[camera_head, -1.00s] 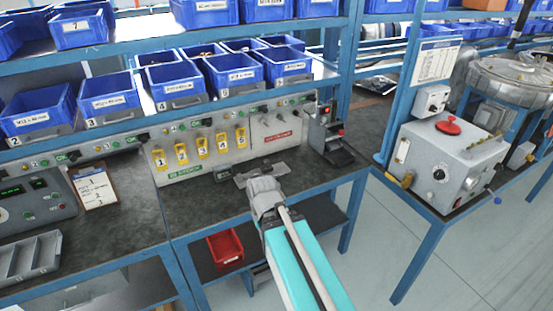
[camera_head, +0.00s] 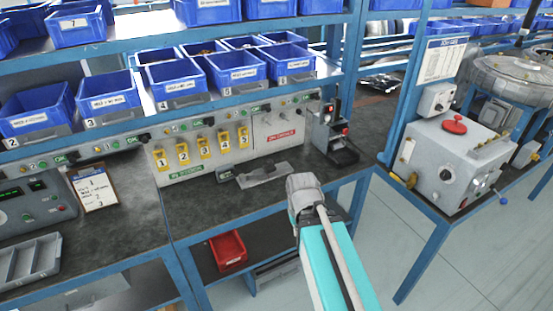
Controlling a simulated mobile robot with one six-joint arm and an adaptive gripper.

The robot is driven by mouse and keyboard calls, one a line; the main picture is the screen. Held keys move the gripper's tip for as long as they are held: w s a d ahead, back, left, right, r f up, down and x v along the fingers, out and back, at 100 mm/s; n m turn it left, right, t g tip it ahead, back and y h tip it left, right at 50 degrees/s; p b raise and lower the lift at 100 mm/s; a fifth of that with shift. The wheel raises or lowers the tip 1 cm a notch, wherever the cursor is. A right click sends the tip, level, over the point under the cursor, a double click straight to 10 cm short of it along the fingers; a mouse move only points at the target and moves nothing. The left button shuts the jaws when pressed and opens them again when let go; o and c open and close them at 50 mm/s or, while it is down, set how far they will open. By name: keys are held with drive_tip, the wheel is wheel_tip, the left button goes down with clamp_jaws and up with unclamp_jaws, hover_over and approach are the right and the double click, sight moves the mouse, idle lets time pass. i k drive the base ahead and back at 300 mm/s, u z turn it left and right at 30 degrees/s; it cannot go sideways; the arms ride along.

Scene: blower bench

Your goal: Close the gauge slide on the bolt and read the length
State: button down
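A flat light-grey piece (camera_head: 263,174), which looks like the gauge, lies on the dark workbench top below the yellow numbered tags. A small dark block (camera_head: 225,175) sits at its left end. A bolt, the slide's position and any reading are too small to make out. My gripper (camera_head: 303,184) is seen from behind, near the bench's front edge, to the right of the grey piece and apart from it in the picture. My wrist hides its fingers, so I cannot see whether they are open or hold anything.
A dark stand with a red button (camera_head: 336,140) is behind and right of my gripper. Blue bins (camera_head: 235,70) fill the shelf above. A clipboard (camera_head: 94,189) and a grey divided tray (camera_head: 30,258) are at left. A red bin (camera_head: 228,250) sits below. The bench's front middle is clear.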

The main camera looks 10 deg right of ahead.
sight(268, 168)
drive_tip(key=z, duration=0.1)
drive_tip(key=i, duration=0.95)
drive_tip(key=u, duration=0.05)
